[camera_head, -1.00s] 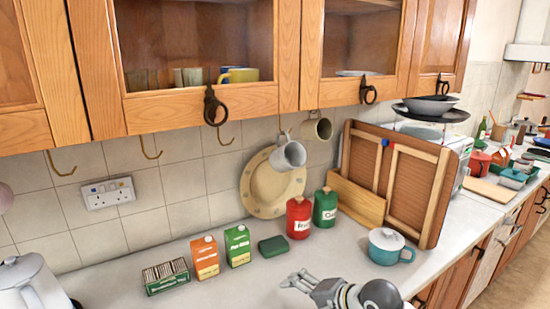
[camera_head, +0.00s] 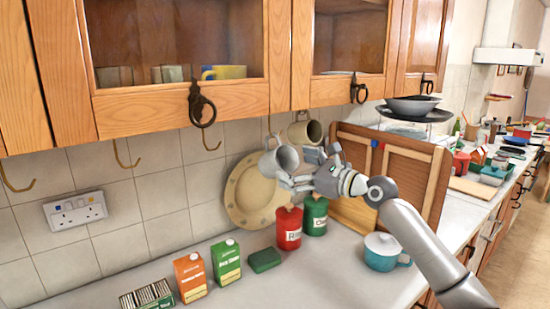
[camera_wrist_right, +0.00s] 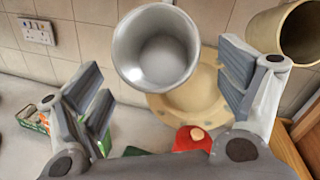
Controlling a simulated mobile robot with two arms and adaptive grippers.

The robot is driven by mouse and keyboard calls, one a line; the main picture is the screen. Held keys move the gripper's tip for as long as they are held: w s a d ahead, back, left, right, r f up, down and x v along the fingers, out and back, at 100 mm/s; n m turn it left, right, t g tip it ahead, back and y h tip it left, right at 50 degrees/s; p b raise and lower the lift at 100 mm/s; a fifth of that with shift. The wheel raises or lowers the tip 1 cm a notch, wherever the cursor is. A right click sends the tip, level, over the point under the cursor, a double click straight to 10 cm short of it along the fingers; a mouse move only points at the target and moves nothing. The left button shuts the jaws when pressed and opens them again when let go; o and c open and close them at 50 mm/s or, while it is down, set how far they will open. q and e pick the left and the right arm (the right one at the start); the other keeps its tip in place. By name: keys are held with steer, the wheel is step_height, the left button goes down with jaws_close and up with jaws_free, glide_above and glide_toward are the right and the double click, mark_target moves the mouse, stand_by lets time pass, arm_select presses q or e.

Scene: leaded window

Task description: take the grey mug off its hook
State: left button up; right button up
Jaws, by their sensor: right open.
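The grey mug (camera_head: 279,161) hangs tilted below the wall cabinet, and its hook is only faintly visible above it. In the right wrist view the grey mug (camera_wrist_right: 156,48) has its round mouth facing the camera. My right gripper (camera_head: 299,168) is open just right of the mug in the head view. In the wrist view its two fingers (camera_wrist_right: 163,78) stand apart on either side of the mug, with gaps between finger and mug. The mug's handle is hard to make out. My left gripper is not in view.
An olive mug (camera_head: 306,132) hangs close on the right. A cream plate (camera_head: 245,192) leans on the tiles behind. Empty hooks hang on the left.

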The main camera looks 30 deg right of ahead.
mark_target(275, 177)
steer(key=shift+x, duration=1)
steer(key=shift+w+a+r+p, duration=0.15)
steer(key=shift+w+p, duration=0.15)
steer(key=shift+p, duration=0.2)
steer(key=p+x, duration=0.1)
steer(key=x, duration=0.2)
steer(key=shift+w+p, duration=0.2)
steer(key=shift+p, duration=0.1)
steer(key=shift+w+a, duration=0.2)
steer(key=shift+w, duration=0.35)
steer(key=shift+s, duration=0.15)
steer(key=shift+c, duration=0.7)
steer(key=shift+d, duration=0.1)
steer(key=c, duration=1.1)
